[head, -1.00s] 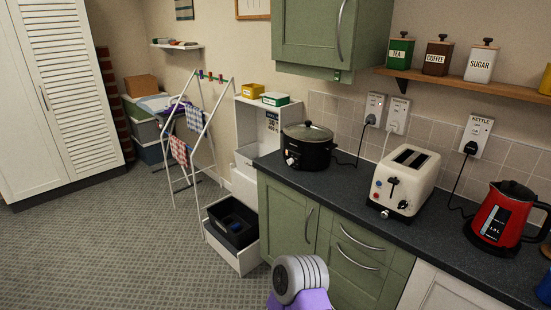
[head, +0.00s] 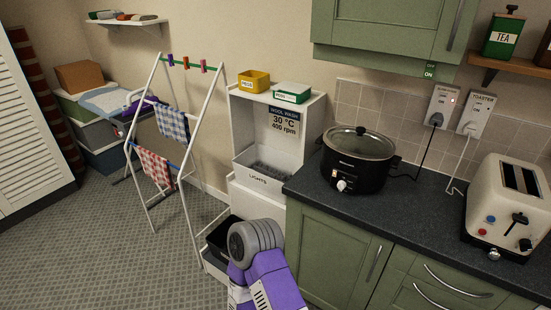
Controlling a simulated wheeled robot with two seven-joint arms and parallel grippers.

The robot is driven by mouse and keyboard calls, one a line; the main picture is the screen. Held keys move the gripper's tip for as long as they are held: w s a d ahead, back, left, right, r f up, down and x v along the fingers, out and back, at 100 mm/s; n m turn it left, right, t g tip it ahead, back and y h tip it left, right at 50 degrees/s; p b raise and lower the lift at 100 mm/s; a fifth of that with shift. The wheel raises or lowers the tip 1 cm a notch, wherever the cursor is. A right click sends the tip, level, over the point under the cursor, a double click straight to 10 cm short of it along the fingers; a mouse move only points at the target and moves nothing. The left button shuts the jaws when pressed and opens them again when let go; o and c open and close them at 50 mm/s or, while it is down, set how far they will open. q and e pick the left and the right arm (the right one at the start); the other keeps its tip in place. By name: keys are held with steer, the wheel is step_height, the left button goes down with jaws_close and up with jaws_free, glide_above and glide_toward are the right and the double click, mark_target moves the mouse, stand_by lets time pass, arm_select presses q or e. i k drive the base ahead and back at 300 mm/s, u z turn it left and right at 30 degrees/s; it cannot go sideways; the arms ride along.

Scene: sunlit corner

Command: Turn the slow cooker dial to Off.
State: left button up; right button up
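The black slow cooker (head: 357,160) with a glass lid stands at the left end of the dark worktop, in the middle of the head view. Its white dial (head: 341,185) is on the lower front and faces me. The dial's markings are too small to read. A purple and grey part of one of my arms shows at the bottom, below and left of the cooker and apart from it. Neither gripper's fingers are in view.
A cream toaster (head: 508,208) stands on the worktop (head: 420,208) to the right, with clear surface between it and the cooker. A cord runs from the cooker to a wall socket (head: 440,108). A white laundry unit (head: 240,128) and a drying rack (head: 203,135) stand left. A green wall cupboard (head: 385,30) hangs above.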

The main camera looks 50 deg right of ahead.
mark_target(341, 185)
steer(key=i, duration=3.05)
steer(key=z, duration=4.1)
